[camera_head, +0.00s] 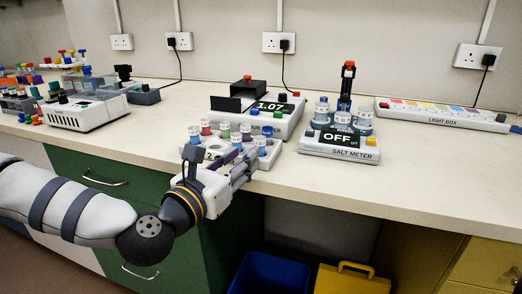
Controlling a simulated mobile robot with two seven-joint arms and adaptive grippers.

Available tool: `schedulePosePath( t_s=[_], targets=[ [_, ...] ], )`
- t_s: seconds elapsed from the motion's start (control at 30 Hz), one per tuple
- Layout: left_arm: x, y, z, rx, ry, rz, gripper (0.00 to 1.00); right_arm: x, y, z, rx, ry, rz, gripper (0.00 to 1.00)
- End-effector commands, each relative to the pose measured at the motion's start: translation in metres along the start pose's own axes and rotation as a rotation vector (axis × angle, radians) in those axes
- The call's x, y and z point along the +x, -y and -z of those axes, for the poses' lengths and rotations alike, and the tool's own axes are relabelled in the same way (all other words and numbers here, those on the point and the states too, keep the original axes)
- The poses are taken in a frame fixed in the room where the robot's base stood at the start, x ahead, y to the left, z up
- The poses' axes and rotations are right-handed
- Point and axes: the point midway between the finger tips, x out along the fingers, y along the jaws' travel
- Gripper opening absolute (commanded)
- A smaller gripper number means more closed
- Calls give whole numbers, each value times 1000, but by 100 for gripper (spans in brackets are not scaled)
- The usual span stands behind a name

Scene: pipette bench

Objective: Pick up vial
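Several small vials with pale caps and blue, red or green contents stand in a white rack (267,161) near the front of the bench; one vial (206,127) has a red band. More vials (322,108) stand on the salt meter (340,146), whose display reads OFF. My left gripper (247,163) is at the bench's front edge, in front of the rack, and covers part of its front. Its fingertips overlap the rack in the picture; I cannot tell whether they touch it or a vial, or how far apart they are. My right gripper is not in view.
A balance (284,122) reading about 1.07 stands behind the rack. A light box (440,116) lies at the right. A white instrument (88,114) and coloured items crowd the left. The bench (440,166) is clear at front right. A blue bin (268,275) stands below.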

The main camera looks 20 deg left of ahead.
Motion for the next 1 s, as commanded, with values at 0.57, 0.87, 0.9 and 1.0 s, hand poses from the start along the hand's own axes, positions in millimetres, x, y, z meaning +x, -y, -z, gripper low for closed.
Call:
schedulePosePath(
  t_s=[0.57, 0.87, 0.9, 1.0],
  targets=[
    [80, 2, -5, 1, -2, 1, 30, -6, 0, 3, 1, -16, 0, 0],
    [80, 2, -5, 1, -2, 1, 0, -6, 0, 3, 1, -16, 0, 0],
    [80, 2, -5, 1, -2, 1, 0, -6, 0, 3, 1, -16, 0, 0],
    [80, 2, -5, 1, -2, 1, 0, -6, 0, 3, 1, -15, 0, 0]
  ],
)
